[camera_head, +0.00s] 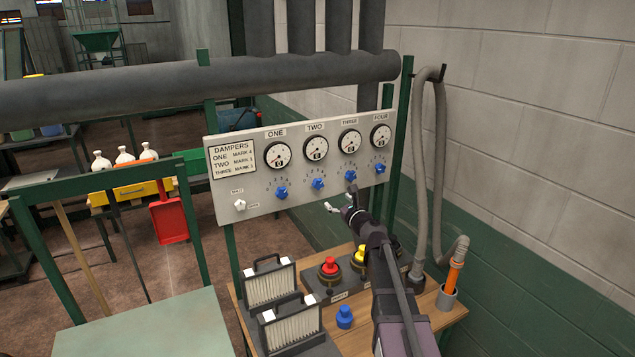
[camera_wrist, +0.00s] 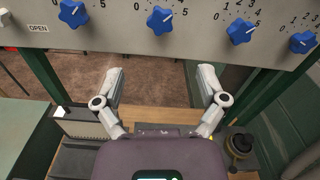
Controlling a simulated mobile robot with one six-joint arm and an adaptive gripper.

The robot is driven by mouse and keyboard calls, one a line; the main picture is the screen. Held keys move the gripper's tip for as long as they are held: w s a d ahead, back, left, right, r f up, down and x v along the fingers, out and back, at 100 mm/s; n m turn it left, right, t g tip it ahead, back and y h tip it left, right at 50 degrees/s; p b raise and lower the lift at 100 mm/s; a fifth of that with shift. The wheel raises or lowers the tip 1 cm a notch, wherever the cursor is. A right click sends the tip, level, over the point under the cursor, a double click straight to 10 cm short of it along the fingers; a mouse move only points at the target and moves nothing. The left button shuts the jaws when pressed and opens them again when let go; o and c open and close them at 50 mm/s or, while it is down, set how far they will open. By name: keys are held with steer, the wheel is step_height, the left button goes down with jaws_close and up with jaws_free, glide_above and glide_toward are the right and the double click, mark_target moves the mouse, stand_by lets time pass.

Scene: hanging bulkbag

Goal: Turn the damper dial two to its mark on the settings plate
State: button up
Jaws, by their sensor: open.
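The settings plate (camera_head: 233,158) is at the left of a grey panel, headed DAMPERS, with lines for ONE, TWO and THREE; its mark numbers are too small to read surely. Damper dial two (camera_head: 318,183) is a blue knob below the gauge labelled TWO (camera_head: 316,148). In the wrist view, dial two (camera_wrist: 160,20) is second from left, its white pointer line slanting to the upper right on a numbered scale. My gripper (camera_head: 341,203) is open and empty, in front of the panel's lower edge. In the wrist view my gripper (camera_wrist: 161,73) is below dial two, apart from it.
Similar blue dials one (camera_head: 281,193), three (camera_head: 351,176) and four (camera_head: 380,168) flank dial two. A white switch (camera_head: 240,205) is at the lower left. A grey hose (camera_head: 421,180) hangs right.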

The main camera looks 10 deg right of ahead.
mark_target(319, 184)
stand_by(0.4)
steer(key=x, duration=1.3)
steer(key=shift+w+a, duration=0.15)
steer(key=shift+w, duration=0.2)
steer(key=c, duration=1.2)
steer(key=shift+o, duration=0.2)
steer(key=shift+a, duration=0.15)
